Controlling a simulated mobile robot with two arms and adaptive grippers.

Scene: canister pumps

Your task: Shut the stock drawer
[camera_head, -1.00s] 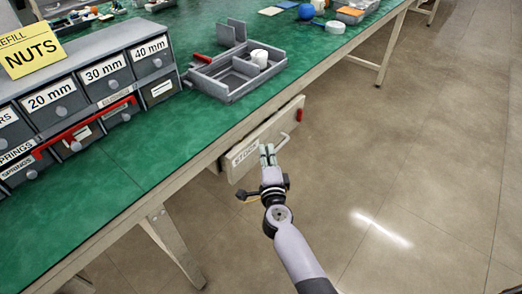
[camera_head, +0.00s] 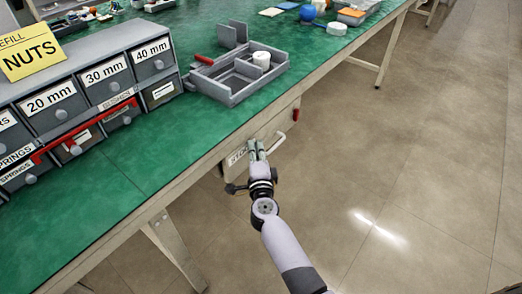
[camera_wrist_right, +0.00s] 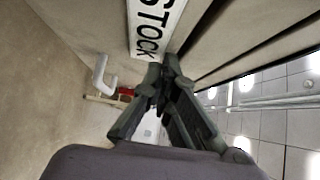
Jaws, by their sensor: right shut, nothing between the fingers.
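The stock drawer (camera_head: 283,123) is under the green bench's front edge, with its pale front close beneath the edge. Its STOCK label (camera_wrist_right: 157,28) shows large in the right wrist view and is partly covered by my gripper in the head view. A white bar handle (camera_wrist_right: 102,75) sticks out from the front; in the head view it is just right of my fingers. My right gripper (camera_head: 257,150) is shut and empty, with its fingertips at the drawer front beside the label. They look to be touching it, though the contact itself is hidden. My left gripper is out of view.
The green bench top (camera_head: 150,150) holds a grey drawer cabinet (camera_head: 85,85) with a red bar across it. A grey divided tray (camera_head: 235,78) stands near the edge above the drawer. A bench leg (camera_head: 172,248) stands at lower left. The floor at right is clear.

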